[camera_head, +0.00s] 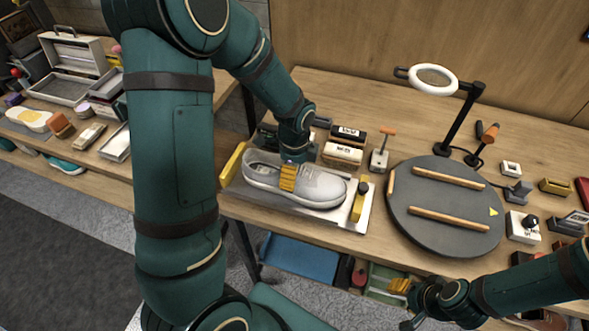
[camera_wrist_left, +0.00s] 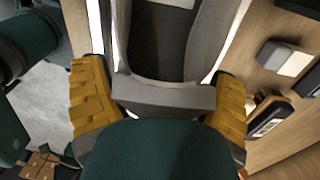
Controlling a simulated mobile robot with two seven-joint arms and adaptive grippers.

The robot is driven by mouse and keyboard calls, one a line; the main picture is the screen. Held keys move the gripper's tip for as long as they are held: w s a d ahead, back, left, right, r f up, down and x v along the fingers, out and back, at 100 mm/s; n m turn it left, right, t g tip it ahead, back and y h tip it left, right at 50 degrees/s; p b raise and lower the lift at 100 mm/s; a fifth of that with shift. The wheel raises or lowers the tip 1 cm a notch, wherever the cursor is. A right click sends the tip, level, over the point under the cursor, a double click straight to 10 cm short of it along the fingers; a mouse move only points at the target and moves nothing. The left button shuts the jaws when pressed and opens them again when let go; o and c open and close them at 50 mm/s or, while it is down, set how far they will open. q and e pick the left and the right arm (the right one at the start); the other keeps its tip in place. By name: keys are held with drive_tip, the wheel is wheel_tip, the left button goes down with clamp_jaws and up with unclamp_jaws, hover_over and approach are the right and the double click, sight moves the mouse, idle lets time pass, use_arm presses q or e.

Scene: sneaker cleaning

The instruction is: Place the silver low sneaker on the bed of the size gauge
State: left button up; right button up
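The silver low sneaker (camera_head: 322,187) is over the bed of the size gauge (camera_head: 233,204), lengthwise between its yellow end pieces, toe to the right. Whether its sole touches the bed is hard to tell. My left gripper (camera_head: 288,177) comes from above with its yellow fingers on both sides of the sneaker, one against the near side. In the left wrist view the grey sneaker (camera_wrist_left: 165,95) fills the gap between the fingers of my left gripper (camera_wrist_left: 162,98). My right gripper (camera_head: 402,290) is low at the right, away from the gauge; its opening is unclear.
A dark round turntable (camera_head: 450,233) with wooden bars stands right of the gauge. A ring lamp (camera_head: 433,80) rises behind it. Boxes (camera_head: 343,152) and an orange-handled tool (camera_head: 381,150) sit just behind the gauge. A blue bin (camera_head: 300,257) is below the table edge.

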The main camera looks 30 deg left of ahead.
use_arm(q)
drive_tip(key=shift+o, duration=0.2)
drive_tip(key=shift+r, duration=0.1)
drive_tip(key=shift+r, duration=0.15)
wheel_tip(320, 180, up, 12)
drive_tip(key=shift+f+p, duration=0.1)
drive_tip(key=shift+p, duration=1.1)
